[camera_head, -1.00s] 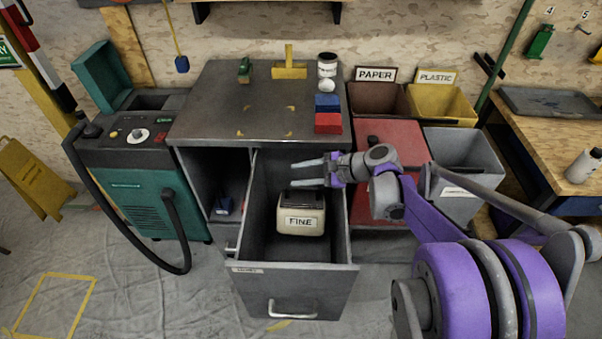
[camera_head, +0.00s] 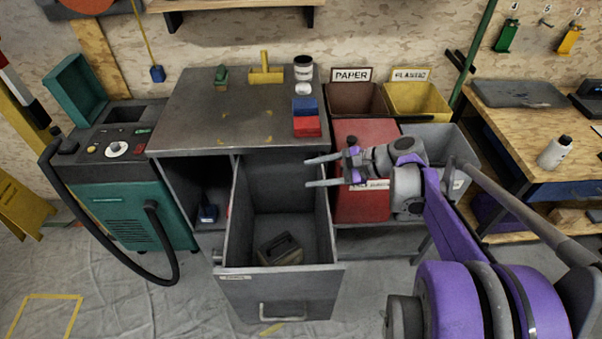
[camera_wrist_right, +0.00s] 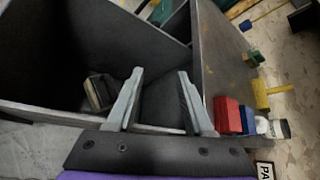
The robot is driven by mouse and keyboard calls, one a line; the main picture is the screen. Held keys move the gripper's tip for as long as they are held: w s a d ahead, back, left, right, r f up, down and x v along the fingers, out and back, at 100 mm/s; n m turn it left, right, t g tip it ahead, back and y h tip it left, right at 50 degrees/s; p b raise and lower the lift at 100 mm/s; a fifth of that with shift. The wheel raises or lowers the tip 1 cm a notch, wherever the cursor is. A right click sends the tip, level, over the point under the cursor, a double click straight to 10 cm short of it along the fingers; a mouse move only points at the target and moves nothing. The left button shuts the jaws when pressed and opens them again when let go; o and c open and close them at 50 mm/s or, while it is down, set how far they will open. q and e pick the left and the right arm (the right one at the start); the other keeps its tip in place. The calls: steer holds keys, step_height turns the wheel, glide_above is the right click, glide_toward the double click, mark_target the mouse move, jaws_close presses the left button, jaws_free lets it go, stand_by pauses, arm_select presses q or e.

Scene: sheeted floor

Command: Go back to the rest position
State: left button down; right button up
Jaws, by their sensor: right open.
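My right gripper (camera_head: 309,172) is open, with nothing between its fingers. It is at the upper right edge of the pulled-out grey drawer (camera_head: 288,281), pointing left over it. In the right wrist view, the two open fingers (camera_wrist_right: 160,75) reach over the drawer wall. A small box (camera_head: 280,250) lies low inside the drawer near its front, apart from the gripper. Its dark top shows in the head view and its FINE label does not. The box also shows left of the fingers in the wrist view (camera_wrist_right: 98,92). My left gripper is not in view.
The grey cabinet top (camera_head: 195,118) holds red (camera_head: 307,127) and blue (camera_head: 304,105) blocks and a yellow object (camera_head: 265,70). Paper (camera_head: 352,98) and plastic (camera_head: 418,101) bins stand at the back right. A green machine (camera_head: 125,212) stands left. A wooden workbench (camera_head: 520,130) is at the right.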

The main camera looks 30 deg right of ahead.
steer(key=shift+s+d+r, duration=0.2)
steer(key=shift+s+d, duration=0.05)
steer(key=shift+s, duration=0.05)
steer(key=s+a+n+g+h+p, duration=0.1)
steer(key=s+a+n+h+p, duration=0.1)
steer(key=s+a+n+p, duration=0.1)
steer(key=s+a+f+n+g+h+p, duration=0.1)
steer(key=s+a+n+g+h+p, duration=0.1)
steer(key=s+a+n, duration=0.4)
steer(key=s+a+n+g+h+p, duration=0.1)
steer(key=s+a+n+h+p, duration=0.1)
steer(key=s+a+n+p, duration=0.2)
steer(key=shift+s+a+f+n+h, duration=0.15)
steer(key=shift+a+n, duration=0.4)
steer(key=shift+n, duration=0.35)
steer(key=shift+w+a+r+n+h, duration=0.1)
steer(key=shift+a+n, duration=0.4)
steer(key=shift+n, duration=0.4)
steer(key=shift+s+a+f+n+h, duration=0.15)
steer(key=shift+a+n, duration=0.4)
steer(key=shift+n, duration=0.35)
steer(key=n, duration=0.2)
steer(key=shift+s+r+n+h+p, duration=0.15)
steer(key=shift+s+n+h+p, duration=0.15)
steer(key=shift+h, duration=0.1)
